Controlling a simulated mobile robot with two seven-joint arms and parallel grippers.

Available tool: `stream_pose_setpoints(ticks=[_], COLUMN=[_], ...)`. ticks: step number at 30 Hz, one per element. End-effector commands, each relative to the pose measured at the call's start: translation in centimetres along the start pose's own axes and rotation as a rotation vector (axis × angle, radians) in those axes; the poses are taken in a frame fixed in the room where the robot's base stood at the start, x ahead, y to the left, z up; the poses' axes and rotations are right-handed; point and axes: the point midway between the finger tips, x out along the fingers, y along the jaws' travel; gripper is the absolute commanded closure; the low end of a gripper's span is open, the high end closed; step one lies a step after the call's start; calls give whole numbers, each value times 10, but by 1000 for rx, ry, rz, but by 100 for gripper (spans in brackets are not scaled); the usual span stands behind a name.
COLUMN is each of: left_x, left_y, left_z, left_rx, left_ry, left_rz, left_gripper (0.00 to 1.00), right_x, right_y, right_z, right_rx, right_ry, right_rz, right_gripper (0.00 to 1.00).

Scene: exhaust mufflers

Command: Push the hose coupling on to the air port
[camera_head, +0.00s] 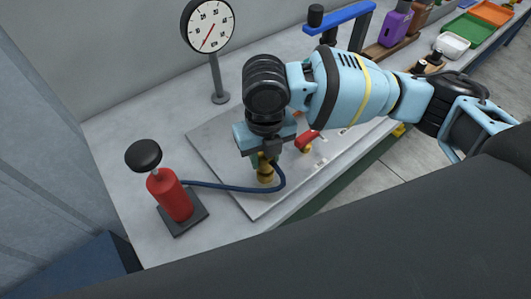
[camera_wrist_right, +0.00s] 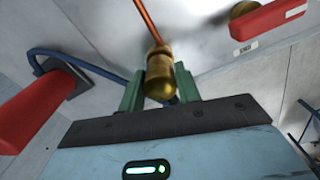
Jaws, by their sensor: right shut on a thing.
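My right gripper (camera_head: 262,158) points down over the grey plate (camera_head: 222,150). In the right wrist view its green fingers (camera_wrist_right: 159,88) are shut on a brass hose coupling (camera_wrist_right: 158,72). Brass (camera_head: 265,176) also shows just below the fingers in the head view, beside the curve of the blue hose (camera_head: 232,188). The hose runs there from a red hand pump (camera_head: 173,197). A thin copper-coloured rod or tube (camera_wrist_right: 146,20) meets the coupling's far end in the wrist view. I cannot make out the air port or whether the coupling touches it. My left gripper is out of view.
A red lever (camera_head: 308,139) sits close to the right of the gripper. A dial gauge (camera_head: 208,26) on a post stands behind. A blue frame (camera_head: 340,17), a purple container (camera_head: 396,25) and coloured trays stand farther along the bench.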

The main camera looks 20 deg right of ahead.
Motion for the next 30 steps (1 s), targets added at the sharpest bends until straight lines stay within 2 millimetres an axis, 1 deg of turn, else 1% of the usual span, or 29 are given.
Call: stream_pose_setpoints(ticks=[13,30], left_x=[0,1], left_y=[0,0], left_z=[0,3], left_rx=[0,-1], left_ry=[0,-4], left_rz=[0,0], left_gripper=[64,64], right_x=[2,11], right_y=[0,0], right_z=[0,0], right_rx=[0,0], right_ry=[1,1], right_rz=[0,1], right_gripper=[87,87])
